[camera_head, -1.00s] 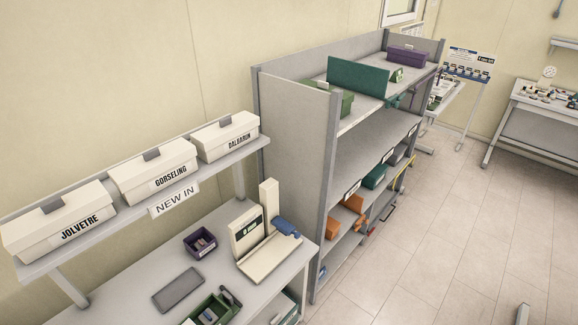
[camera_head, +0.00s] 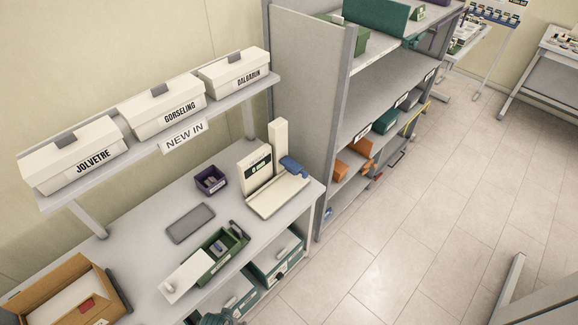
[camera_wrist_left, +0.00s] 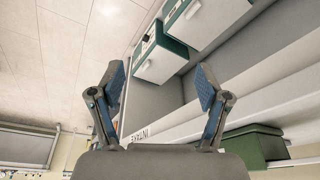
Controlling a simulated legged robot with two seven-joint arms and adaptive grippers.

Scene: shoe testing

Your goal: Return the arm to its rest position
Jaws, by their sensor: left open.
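My left gripper (camera_wrist_left: 160,84) shows in the left wrist view. Its two blue-padded fingers stand wide apart with nothing between them, so it is open and empty. A green box (camera_wrist_left: 252,145) is to the right of the gripper in that view. In the head view I cannot make out either gripper clearly. My right gripper is not in view.
The workbench (camera_head: 150,235) holds an open cardboard box (camera_head: 112,290), a green bin (camera_head: 205,268), a grey tray (camera_head: 190,223), a purple bin (camera_head: 211,180) and a white device (camera_head: 278,195). Labelled white boxes (camera_head: 165,105) line the shelf above. Tall shelving (camera_head: 310,100) stands behind. Floor (camera_head: 420,220) at right is clear.

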